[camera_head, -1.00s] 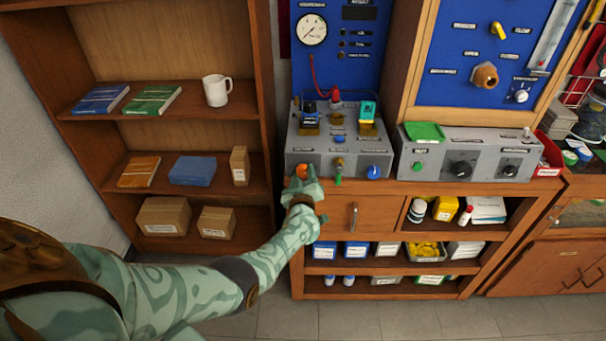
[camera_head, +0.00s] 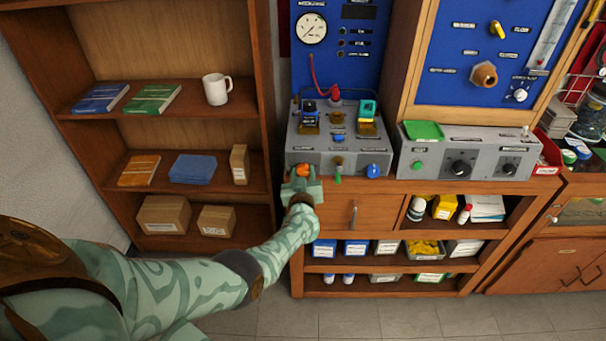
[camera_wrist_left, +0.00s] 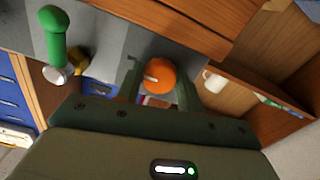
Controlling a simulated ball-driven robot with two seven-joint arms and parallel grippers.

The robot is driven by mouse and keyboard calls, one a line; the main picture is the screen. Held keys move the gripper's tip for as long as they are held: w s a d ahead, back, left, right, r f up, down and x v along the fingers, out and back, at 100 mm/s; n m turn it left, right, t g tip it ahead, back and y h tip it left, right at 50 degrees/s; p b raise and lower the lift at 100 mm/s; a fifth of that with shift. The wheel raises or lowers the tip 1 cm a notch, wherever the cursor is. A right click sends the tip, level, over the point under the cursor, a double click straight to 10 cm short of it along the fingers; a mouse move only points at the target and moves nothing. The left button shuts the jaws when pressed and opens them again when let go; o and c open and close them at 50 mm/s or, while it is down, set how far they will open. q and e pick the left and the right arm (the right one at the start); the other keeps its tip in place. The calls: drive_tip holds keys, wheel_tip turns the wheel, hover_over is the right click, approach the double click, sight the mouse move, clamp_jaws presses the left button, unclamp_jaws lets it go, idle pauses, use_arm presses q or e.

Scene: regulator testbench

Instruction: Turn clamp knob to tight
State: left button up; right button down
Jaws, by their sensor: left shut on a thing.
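An orange knob (camera_head: 303,169) sits at the left end of the front face of the grey testbench box (camera_head: 350,158). It shows larger in the left wrist view (camera_wrist_left: 161,76), with a small pale mark on its face. My left gripper (camera_head: 302,176) is at the knob from the front, shut on it with one finger on each side. The gripper partly hides the knob in the head view. My right gripper is not in view.
A green-handled lever (camera_head: 338,178) and a blue knob (camera_head: 373,171) sit right of the orange knob on the same face. A shelf unit (camera_head: 262,110) stands close on the left.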

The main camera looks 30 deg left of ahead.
use_arm(q)
drive_tip(key=shift+s+f, duration=0.1)
drive_tip(key=shift+f, duration=0.05)
drive_tip(key=o, duration=1)
drive_tip(key=p+v, duration=0.9)
drive_tip(key=v, duration=0.7)
drive_tip(key=shift+s, duration=0.15)
drive_tip(key=shift+d, duration=0.1)
